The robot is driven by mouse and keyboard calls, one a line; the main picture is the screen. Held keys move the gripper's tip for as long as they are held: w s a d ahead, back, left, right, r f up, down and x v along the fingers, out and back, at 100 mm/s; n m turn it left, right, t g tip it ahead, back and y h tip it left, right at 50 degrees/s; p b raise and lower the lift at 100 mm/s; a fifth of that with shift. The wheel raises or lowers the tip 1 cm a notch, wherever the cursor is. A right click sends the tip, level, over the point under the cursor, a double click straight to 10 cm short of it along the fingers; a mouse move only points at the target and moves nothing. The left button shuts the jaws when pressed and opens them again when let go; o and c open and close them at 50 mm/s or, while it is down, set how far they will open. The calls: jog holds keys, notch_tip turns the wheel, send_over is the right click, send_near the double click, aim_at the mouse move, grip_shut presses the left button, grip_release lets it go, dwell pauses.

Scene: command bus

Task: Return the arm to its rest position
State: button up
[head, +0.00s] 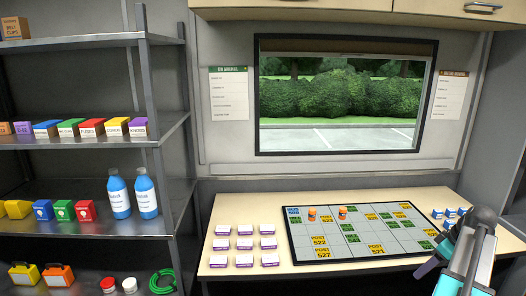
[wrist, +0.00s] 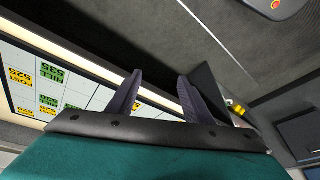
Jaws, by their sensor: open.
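My arm (head: 470,252) shows at the right edge of the head view, folded in front of the table's right end, with grey links and teal parts. My gripper (wrist: 158,88) shows in the wrist view. Its two dark fingers stand apart with nothing between them, so it is open and empty. The fingers are tilted against the scene, with the table's edge and a dark grey surface behind them.
The table (head: 210,262) carries a map board (head: 380,250) with green and yellow labels, two orange pieces (head: 312,214), several white-and-purple blocks (head: 245,244) and blue-and-white blocks (head: 451,212) close to my arm. A metal shelf (head: 85,145) with boxes and bottles stands at left.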

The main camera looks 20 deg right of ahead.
jog(key=w+a+f+g+y, duration=0.1)
jog(key=w+a+f, duration=0.3)
jog(key=a+f, duration=0.3)
jog(key=w+a+f+g, duration=0.1)
jog(key=w+a+f, duration=0.4)
jog(key=a+f, duration=0.2)
jog(key=a+f+m+g, duration=0.2)
jog(key=a+f+g, duration=0.1)
jog(key=a+f, duration=1.35)
jog(key=s+a+f+g, duration=0.1)
jog(key=s+a+f, duration=0.25)
jog(key=a, duration=0.45)
jog(key=s+a+f+g, duration=0.1)
jog(key=s+a+f, duration=0.1)
jog(key=a+f, duration=0.35)
jog(key=s+a+f+g+h, duration=0.1)
jog(key=s+a+f, duration=0.2)
jog(key=s+a, duration=0.3)
jog(key=s+a+f+g+h, duration=0.1)
jog(key=s+a+f, duration=0.2)
jog(key=s+a, duration=0.3)
jog(key=shift+s+a+f+g+h, duration=0.3)
jog(key=shift+s+a+f, duration=0.1)
jog(key=shift+s, duration=0.6)
jog(key=shift+c, duration=0.3)
